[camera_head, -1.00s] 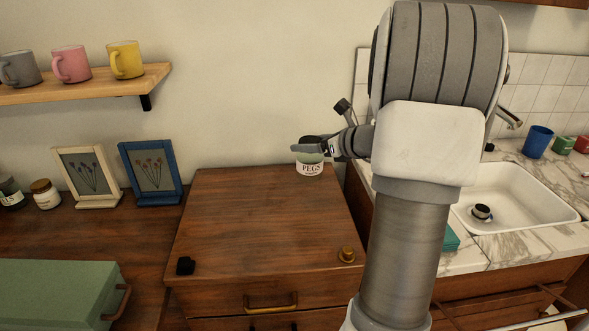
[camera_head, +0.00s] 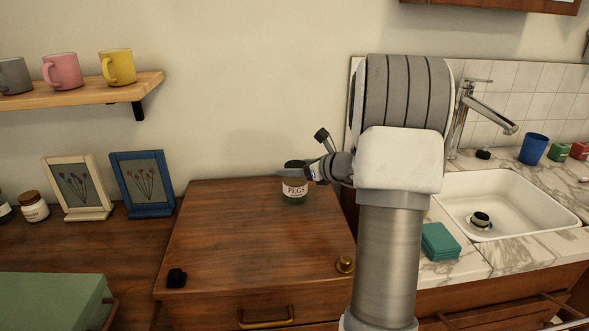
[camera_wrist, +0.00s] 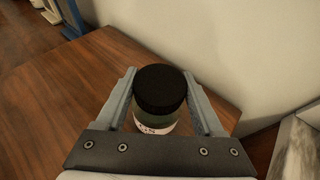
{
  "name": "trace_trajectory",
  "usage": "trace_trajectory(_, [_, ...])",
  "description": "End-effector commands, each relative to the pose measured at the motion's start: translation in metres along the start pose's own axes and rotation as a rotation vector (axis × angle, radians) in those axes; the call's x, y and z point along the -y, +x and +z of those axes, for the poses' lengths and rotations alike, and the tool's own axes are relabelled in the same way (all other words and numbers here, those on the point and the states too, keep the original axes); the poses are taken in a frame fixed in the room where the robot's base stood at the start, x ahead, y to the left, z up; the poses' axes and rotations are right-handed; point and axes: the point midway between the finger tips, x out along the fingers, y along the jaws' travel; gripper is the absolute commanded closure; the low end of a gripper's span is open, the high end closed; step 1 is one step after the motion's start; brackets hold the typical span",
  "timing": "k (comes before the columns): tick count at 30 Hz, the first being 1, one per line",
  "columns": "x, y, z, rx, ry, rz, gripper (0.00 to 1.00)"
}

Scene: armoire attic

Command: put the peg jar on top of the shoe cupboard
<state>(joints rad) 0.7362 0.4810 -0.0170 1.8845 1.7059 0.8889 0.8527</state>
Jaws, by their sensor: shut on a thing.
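The peg jar (camera_head: 294,187) is a small jar with a black lid and a white label reading "PEGS". My gripper (camera_head: 307,172) is shut on it from the right, and in the wrist view the jar's black lid (camera_wrist: 160,88) sits between the two fingers. The jar is upright over the back right part of a brown wooden cupboard top (camera_head: 240,235), apparently the shoe cupboard. Its base is at or just above the wood; I cannot tell whether it touches.
A black item (camera_head: 177,277) and a brass-coloured knob (camera_head: 345,264) are near the top's front corners. The middle of the top is clear. Picture frames (camera_head: 143,184) stand to the left. The sink (camera_head: 505,205) and a teal stack (camera_head: 440,241) are to the right.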

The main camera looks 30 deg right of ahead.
Motion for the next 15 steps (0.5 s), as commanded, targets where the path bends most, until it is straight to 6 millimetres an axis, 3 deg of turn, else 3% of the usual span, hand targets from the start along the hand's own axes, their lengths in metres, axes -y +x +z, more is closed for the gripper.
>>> trace_trajectory(2, [0.0001,0.0015,-0.0035,0.001,0.0,0.0,1.0])
trace_trajectory(3, [0.0,0.001,-0.0028,0.0,0.0,0.0,0.25])
trace_trajectory(7, [0.0,0.0009,-0.0026,0.0,0.0,0.0,0.02])
trace_trajectory(15, [0.0,0.0008,-0.0023,-0.001,0.0,0.0,0.01])
